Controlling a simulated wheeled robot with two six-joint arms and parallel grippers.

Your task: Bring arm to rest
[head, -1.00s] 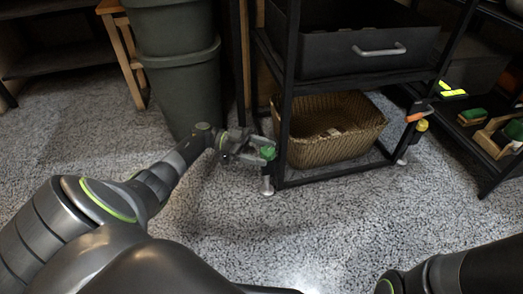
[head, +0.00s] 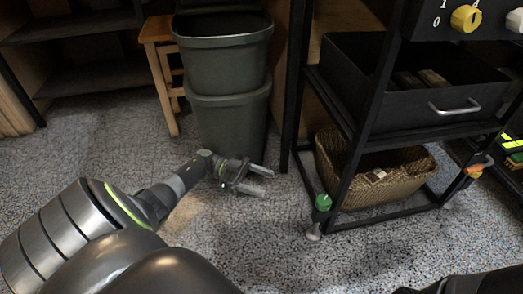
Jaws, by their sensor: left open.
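My left arm comes in from the left, low over the speckled floor. My left gripper (head: 262,181) is open and empty, its two fingers pointing right. It is in front of the grey-green bins and left of the black rack, apart from the rack's front leg. A green knob (head: 323,202) sits on that leg. My right gripper is out of view; only a dark piece of my right arm shows at the bottom right edge.
A black rack (head: 353,138) on the right holds an open drawer (head: 440,108) above a wicker basket (head: 405,187). Two stacked bins (head: 228,115) and a wooden stool (head: 158,30) stand at the back. The speckled floor (head: 90,145) is clear at left.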

